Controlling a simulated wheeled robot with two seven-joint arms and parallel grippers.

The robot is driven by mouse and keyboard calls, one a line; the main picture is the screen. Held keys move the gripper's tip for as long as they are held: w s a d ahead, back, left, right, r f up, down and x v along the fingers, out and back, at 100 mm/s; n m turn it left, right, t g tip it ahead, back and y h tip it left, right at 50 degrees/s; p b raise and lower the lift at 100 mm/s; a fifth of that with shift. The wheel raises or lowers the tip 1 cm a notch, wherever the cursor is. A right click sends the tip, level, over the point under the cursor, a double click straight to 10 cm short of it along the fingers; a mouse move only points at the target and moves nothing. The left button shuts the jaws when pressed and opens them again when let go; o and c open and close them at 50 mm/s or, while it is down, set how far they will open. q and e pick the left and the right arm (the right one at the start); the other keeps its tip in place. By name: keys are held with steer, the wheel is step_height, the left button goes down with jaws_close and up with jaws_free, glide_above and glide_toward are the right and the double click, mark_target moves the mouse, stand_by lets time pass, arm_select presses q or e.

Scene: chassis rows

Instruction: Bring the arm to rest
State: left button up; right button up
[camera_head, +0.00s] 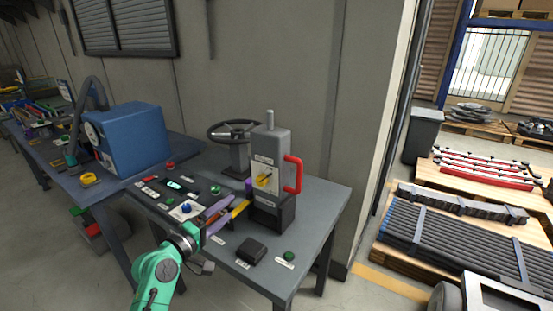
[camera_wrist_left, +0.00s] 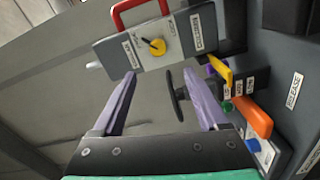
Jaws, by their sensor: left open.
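My left arm's green and black end reaches over the workbench from the bottom of the head view. Its left gripper (camera_head: 234,197) has purple fingers, spread apart with nothing between them; the wrist view shows both fingers (camera_wrist_left: 160,76). They point towards a grey upright box (camera_head: 268,150) with a yellow rotary switch (camera_head: 264,180) and a red handle (camera_head: 293,174). This box also shows at the top of the wrist view (camera_wrist_left: 185,45). A yellow lever (camera_wrist_left: 222,71) and an orange lever (camera_wrist_left: 252,117) are close beside the right-hand finger. I cannot tell whether it touches them. My right gripper is not in view.
A dark handwheel (camera_head: 233,129) stands behind the control panel. Green button (camera_head: 289,256) and black box (camera_head: 251,250) sit at the bench's front. A blue machine (camera_head: 125,138) stands to the left. Pallets with dark bars (camera_head: 450,240) are to the right, beyond the wall.

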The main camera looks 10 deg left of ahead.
arm_select(q)
steer(key=s+d+f+m+g+y, duration=0.2)
steer(key=s+d+f+m+g, duration=0.2)
steer(key=s+f+m+g, duration=0.65)
steer(key=s+a+f+m+g+y, duration=0.1)
steer(key=s+a+f+y, duration=0.1)
steer(key=s+f, duration=0.45)
steer(key=s+a+f+m+g+y, duration=0.1)
steer(key=s+f+m+g+y, duration=0.15)
steer(key=s, duration=0.65)
step_height(320, 180, down, 22)
steer(key=s, duration=0.2)
steer(key=s+a+f+g, duration=0.1)
steer(key=s+a+f, duration=0.2)
steer(key=s+f, duration=1.2)
steer(key=shift+s+n+g, duration=0.3)
steer(key=shift+s, duration=0.6)
steer(key=shift+a, duration=0.1)
